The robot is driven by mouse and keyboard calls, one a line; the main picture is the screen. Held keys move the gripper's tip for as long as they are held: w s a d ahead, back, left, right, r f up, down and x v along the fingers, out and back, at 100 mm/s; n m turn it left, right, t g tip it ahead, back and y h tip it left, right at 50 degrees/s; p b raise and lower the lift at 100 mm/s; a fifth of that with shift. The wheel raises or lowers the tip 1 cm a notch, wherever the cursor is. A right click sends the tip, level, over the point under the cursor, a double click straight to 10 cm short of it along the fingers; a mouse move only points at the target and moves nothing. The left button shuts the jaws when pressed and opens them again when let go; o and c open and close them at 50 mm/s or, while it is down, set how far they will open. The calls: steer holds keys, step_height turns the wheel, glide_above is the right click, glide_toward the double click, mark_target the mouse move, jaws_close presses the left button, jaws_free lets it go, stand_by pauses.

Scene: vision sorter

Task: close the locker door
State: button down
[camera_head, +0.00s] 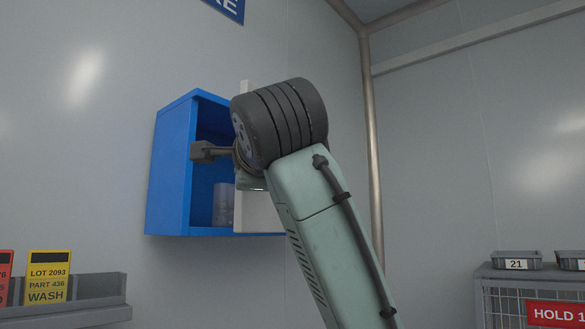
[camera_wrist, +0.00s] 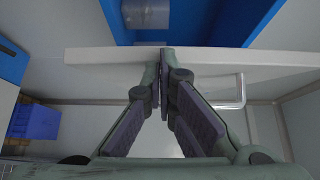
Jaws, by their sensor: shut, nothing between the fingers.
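The blue locker (camera_head: 171,172) hangs on the wall and its front is open. Its pale door (camera_head: 256,213) stands ajar, partly hidden behind my arm. In the wrist view the door (camera_wrist: 95,57) crosses the picture edge-on, with the blue locker interior beyond it. A silver bar handle (camera_wrist: 240,92) is on the door's near side. My gripper (camera_wrist: 163,52) is shut and empty, its fingertips at the door's edge; I cannot tell whether they touch it.
A grey cylindrical container (camera_head: 223,204) stands inside the locker, also visible in the wrist view (camera_wrist: 145,12). A grey ledge (camera_head: 95,300) with a yellow card (camera_head: 48,277) is at lower left. A wire cage shelf with small bins (camera_head: 516,260) is at lower right.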

steer(key=w+a, duration=0.5)
steer(key=a, duration=0.3)
steer(key=shift+w+a, duration=0.1)
steer(key=s+d, duration=0.2)
steer(key=s, duration=0.9)
steer(key=shift+s, duration=0.4)
steer(key=shift+d, duration=0.2)
